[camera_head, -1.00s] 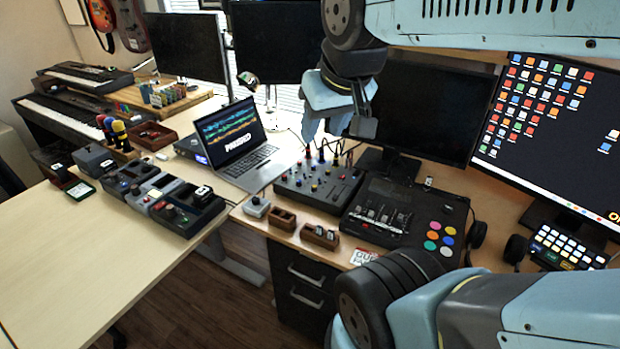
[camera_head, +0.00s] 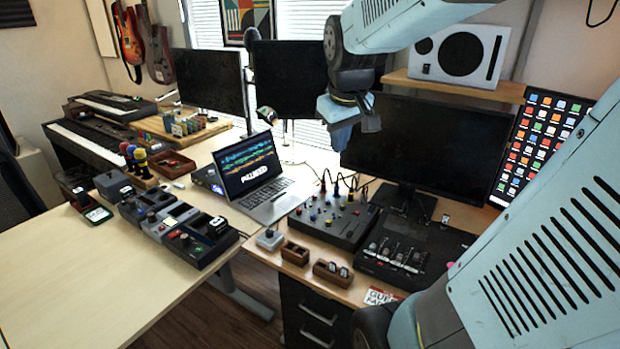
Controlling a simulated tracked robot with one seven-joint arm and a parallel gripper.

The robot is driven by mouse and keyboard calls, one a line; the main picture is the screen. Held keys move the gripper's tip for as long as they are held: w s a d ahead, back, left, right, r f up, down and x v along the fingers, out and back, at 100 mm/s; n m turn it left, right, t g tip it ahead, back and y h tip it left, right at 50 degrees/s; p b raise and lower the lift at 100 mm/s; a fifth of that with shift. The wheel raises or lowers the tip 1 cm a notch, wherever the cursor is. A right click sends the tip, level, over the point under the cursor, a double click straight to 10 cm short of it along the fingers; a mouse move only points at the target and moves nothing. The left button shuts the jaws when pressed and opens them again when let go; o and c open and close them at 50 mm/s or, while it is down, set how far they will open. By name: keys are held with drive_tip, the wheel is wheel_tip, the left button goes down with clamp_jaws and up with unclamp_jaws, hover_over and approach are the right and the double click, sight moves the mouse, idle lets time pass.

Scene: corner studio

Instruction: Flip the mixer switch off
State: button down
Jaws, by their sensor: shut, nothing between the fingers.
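A dark mixer (camera_head: 333,219) with several coloured knobs and cables plugged in at its back stands on the desk, right of the laptop. A second dark console (camera_head: 447,247) with faders stands to its right, partly hidden by my arm. I cannot make out the mixer's switch or its position. My gripper (camera_head: 354,131) points down at the upper middle, in front of the large black monitor in the picture. It is shut and empty, and appears well above the mixer, apart from it.
A laptop (camera_head: 250,172) stands left of the mixer. A small grey box (camera_head: 270,239) and two small wooden holders (camera_head: 295,253) (camera_head: 333,272) sit at the desk's front edge. Several pedals (camera_head: 199,242) line the left table. Black monitors (camera_head: 425,143) stand behind. Bare tabletop (camera_head: 80,265) lies at front left.

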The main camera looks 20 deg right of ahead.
drive_tip(key=w+d+f+n+g, duration=0.1)
drive_tip(key=w+d+f+n, duration=0.1)
drive_tip(key=w+d+f, duration=0.35)
drive_tip(key=n+g, duration=0.2)
drive_tip(key=n, duration=0.1)
hover_over(372, 206)
drive_tip(key=s+a, duration=0.1)
drive_tip(key=a, duration=0.1)
wheel_tip(372, 206, down, 15)
drive_tip(key=shift+s+d+f, duration=0.1)
drive_tip(key=shift+s+d, duration=0.05)
drive_tip(key=shift+f, duration=0.1)
drive_tip(key=f, duration=0.4)
drive_tip(key=d+f, duration=0.1)
drive_tip(key=f, duration=0.4)
drive_tip(key=w+f, duration=0.1)
drive_tip(key=f, duration=0.3)
drive_tip(key=shift+d+f, duration=0.2)
drive_tip(key=shift+f, duration=0.15)
